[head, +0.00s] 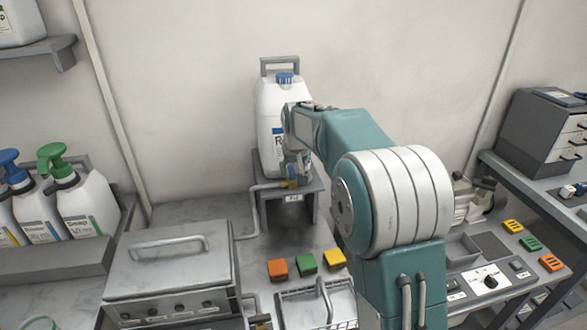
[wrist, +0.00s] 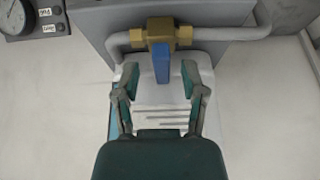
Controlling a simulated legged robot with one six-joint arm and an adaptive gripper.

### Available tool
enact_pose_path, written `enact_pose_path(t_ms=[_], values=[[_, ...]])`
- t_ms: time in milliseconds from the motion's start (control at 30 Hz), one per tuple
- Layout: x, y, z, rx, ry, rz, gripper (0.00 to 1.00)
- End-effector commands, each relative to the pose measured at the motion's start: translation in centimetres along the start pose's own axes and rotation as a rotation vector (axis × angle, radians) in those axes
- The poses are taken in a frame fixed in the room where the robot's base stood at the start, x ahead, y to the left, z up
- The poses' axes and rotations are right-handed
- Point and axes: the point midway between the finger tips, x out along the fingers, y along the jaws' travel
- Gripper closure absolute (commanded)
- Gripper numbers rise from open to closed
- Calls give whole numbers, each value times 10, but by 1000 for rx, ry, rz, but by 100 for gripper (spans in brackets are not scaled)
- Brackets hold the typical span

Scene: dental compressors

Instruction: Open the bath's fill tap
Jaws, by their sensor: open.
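The tap is a brass valve (wrist: 160,34) on a grey pipe, with a flat blue lever (wrist: 162,65), in the wrist view. The lever points from the brass body towards my gripper (wrist: 160,78). My gripper is open, with one finger on each side of the lever tip and visible gaps between. In the head view the brass valve (head: 290,184) shows small, below the white jug and at the front of a grey stand. My gripper (head: 296,163) is just above it there, and the arm partly hides the area. The lever's contact with the fingers is not seen.
The grey pipe (wrist: 225,34) runs along both sides of the valve. A white jug (head: 270,105) stands on the grey stand (head: 262,195) behind. A lidded metal bath (head: 170,270) is at left. Orange, green and yellow blocks (head: 307,263) lie in front.

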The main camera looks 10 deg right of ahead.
Motion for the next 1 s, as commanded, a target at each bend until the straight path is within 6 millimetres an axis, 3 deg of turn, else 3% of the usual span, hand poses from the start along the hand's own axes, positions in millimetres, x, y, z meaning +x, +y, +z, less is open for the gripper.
enact_pose_path(t_ms=[200,267,333,767,1000], values=[[0,1,0,0,0,-1,46],[0,2,0,0,0,-2,68],[0,4,0,1,0,-3,99],[2,2,0,-22,-1,-11,100],[2,3,0,-131,-1,-57,100]])
